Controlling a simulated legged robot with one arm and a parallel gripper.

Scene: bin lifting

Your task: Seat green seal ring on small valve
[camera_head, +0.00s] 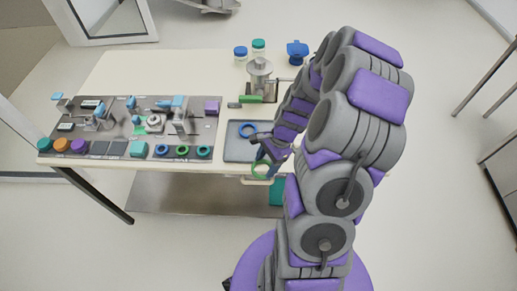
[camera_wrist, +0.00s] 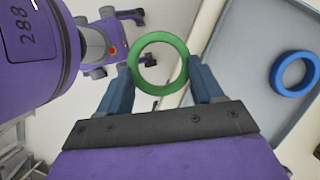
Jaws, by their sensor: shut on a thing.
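The green seal ring (camera_wrist: 160,90) is held between the two blue fingers of my gripper (camera_wrist: 160,72) in the wrist view. The ring also shows in the head view (camera_head: 261,176), near the front edge of the grey tray, with my gripper (camera_head: 264,160) beside it. Several metal valve fittings stand on the grey board, among them a small one with a pale round top (camera_head: 154,121) in the middle. A larger steel fitting (camera_head: 260,76) with a green handle (camera_head: 251,99) stands at the back right. I cannot tell which is the small valve.
A blue ring (camera_head: 248,136) lies on the grey tray (camera_head: 236,153); it also shows in the wrist view (camera_wrist: 277,74). The board's (camera_head: 200,134) front row holds coloured caps and several rings. Jars (camera_head: 240,53) and a blue part (camera_head: 297,50) stand at the back. The table's back left (camera_head: 150,72) is clear.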

